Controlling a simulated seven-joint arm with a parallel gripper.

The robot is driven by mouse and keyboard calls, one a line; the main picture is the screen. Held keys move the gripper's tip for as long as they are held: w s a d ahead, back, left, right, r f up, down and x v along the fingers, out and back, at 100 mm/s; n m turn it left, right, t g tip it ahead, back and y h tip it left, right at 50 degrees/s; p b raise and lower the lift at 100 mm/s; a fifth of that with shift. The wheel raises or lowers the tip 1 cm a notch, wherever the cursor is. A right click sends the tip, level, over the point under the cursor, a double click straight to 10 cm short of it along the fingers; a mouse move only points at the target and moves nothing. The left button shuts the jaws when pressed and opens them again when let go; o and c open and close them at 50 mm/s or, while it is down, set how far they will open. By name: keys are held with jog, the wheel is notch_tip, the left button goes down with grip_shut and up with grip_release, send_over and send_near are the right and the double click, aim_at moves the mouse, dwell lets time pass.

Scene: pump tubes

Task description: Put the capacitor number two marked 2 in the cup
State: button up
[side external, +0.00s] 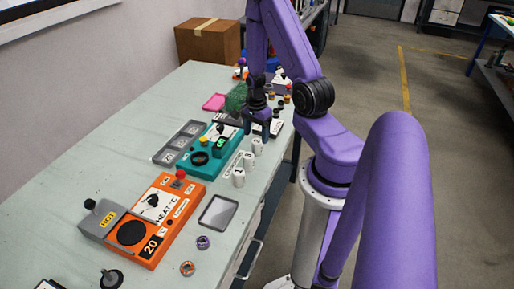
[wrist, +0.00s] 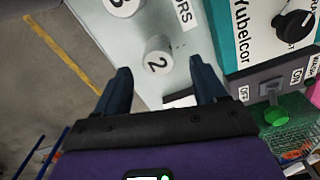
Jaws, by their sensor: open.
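The white round capacitor marked 2 (wrist: 158,54) stands upright on the bench in the wrist view. My gripper (wrist: 160,65) is open and empty, with one dark finger to each side of this capacitor in that picture; I cannot tell whether they touch it. In the side view my gripper (side external: 264,128) hangs over the bench's right edge, near the farthest of three white capacitors (side external: 257,146), which appears to be number 2. I cannot clearly pick out a cup in either view.
The capacitor marked 3 (wrist: 122,5) stands close to number 2. A teal box (side external: 207,151) with knobs is beside the capacitors. An orange heater box (side external: 151,220), an empty grey tray (side external: 218,212) and a green mesh (side external: 237,97) are also on the bench.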

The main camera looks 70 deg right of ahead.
aim_at(257, 141)
jog(key=shift+s+d+f, duration=0.1)
jog(key=shift+s+f, duration=0.05)
jog(key=shift+f, duration=2.6)
jog(key=shift+c, duration=0.3)
jog(key=c, duration=1.1)
jog(key=shift+r, duration=0.15)
